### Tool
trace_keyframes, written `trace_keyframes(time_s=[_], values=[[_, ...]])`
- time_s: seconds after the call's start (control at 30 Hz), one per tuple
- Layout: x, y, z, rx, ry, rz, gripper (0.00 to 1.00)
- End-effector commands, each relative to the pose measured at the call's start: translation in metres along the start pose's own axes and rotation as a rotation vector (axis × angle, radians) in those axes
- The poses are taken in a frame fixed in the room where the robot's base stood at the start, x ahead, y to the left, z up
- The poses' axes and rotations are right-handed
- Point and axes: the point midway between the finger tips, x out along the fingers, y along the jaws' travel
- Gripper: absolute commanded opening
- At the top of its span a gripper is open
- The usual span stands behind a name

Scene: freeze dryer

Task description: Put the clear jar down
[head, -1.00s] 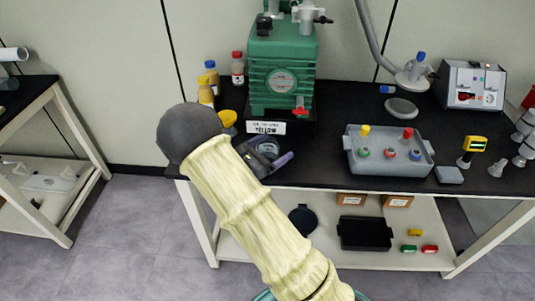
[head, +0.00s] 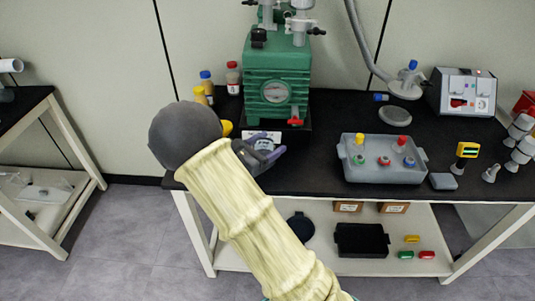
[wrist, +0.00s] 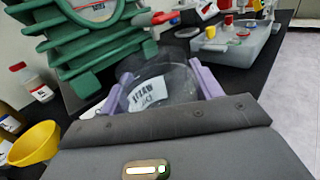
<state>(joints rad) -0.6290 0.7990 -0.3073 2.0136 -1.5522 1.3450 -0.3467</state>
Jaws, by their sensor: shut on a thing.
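The clear jar (wrist: 170,84) is between the two purple fingers of my gripper (wrist: 165,92) in the wrist view. It is see-through and bears a white label with dark print that reads upside down. My gripper is shut on it. In the head view my gripper (head: 265,153) is at the left part of the black bench top, in front of the green machine, and my arm hides much of it. The jar is hard to make out there. I cannot tell whether its base touches the bench.
The green machine (head: 278,85) stands just behind my gripper. A yellow bowl (wrist: 35,143) and bottles (head: 233,77) are to the left. A grey tub (head: 385,172) with coloured-capped vials is to the right. Bare black bench (head: 320,150) lies between the machine and the tub.

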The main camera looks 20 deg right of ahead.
Motion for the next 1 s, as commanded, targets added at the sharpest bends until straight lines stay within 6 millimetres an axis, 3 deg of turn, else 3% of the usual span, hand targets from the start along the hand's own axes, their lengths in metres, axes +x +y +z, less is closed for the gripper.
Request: trace_keyframes(time_s=[0.1, 0.3, 1.0], values=[[-0.001, 0.0, 0.026, 0.003, 0.001, 0.001, 0.38], [0.0, 0.0, 0.047, 0.0, 0.0, 0.0, 0.38], [0.0, 0.0, 0.048, -0.002, 0.0, 0.0, 0.38]])
